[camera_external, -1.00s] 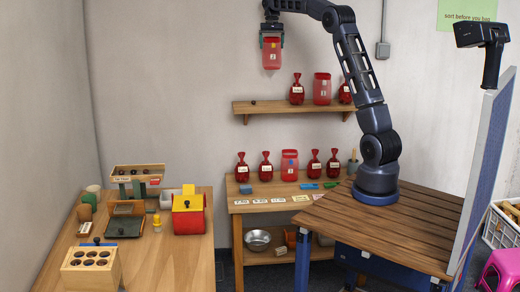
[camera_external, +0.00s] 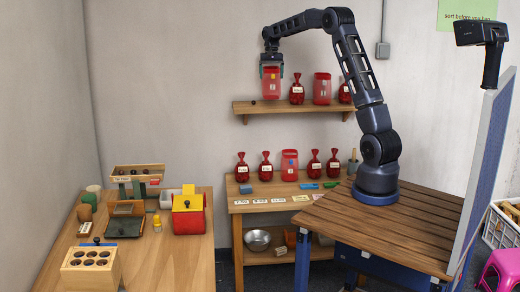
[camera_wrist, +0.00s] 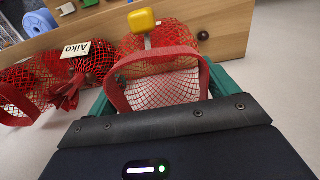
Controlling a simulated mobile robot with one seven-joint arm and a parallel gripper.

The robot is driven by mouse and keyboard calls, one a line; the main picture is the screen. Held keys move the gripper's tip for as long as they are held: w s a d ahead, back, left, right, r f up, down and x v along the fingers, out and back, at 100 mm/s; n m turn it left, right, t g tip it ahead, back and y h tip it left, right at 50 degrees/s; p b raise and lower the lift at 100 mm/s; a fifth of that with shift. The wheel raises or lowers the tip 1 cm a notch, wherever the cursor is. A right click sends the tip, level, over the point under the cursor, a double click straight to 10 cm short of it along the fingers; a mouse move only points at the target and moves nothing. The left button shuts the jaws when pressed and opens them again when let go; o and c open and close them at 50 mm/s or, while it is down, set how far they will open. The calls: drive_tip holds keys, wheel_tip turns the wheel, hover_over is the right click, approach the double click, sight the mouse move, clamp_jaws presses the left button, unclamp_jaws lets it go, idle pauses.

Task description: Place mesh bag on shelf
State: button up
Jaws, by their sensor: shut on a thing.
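My gripper (camera_external: 271,66) is shut on a red mesh bag (camera_external: 271,84) and holds it upright by its top, at the left part of the wall shelf (camera_external: 250,107). In the external view the bag's bottom is close to the shelf top; I cannot tell whether it touches. In the wrist view the held mesh bag (camera_wrist: 165,75) shows its red rim, an open top and a yellow piece (camera_wrist: 143,21) beyond it. A tied red mesh bag (camera_wrist: 75,70) with an "Aiko" label lies close beside it in that view.
On the shelf, a tied red bag (camera_external: 297,90), an open red bag (camera_external: 322,90) and another tied bag (camera_external: 345,93) stand to the right. More red bags (camera_external: 290,165) stand on the table below.

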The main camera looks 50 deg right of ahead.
sight(271, 80)
drive_tip(key=shift+f, duration=1.85)
drive_tip(key=o, duration=1)
